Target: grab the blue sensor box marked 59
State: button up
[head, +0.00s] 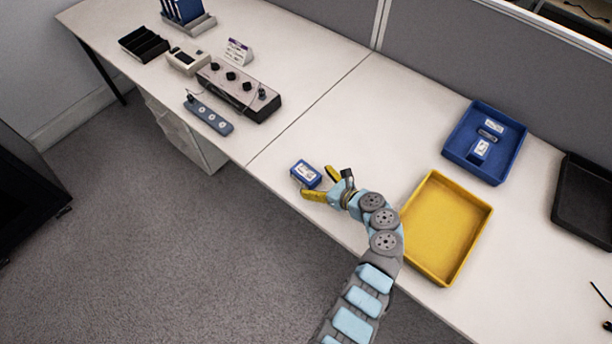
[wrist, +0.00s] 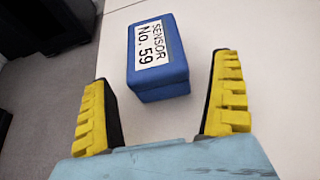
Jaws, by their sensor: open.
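The blue sensor box (head: 305,174) lies on the white table near its front edge. In the wrist view the box (wrist: 165,75) shows a white label reading "SENSOR No. 59". My gripper (head: 321,184) has yellow fingers and is open at the right of the box in the head view. In the wrist view my gripper (wrist: 163,95) has one finger at each side, and the box's near end lies just ahead of and partly between the fingertips.
A yellow tray (head: 410,231) stands empty to the right of my arm. A blue tray (head: 458,146) behind it holds a few small items. A black tray (head: 570,215) is at the far right.

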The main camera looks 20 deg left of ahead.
aim_at(309, 178)
jog(key=shift+b+x, duration=0.35)
jog(key=shift+x, duration=1.45)
jog(key=c, duration=1.4)
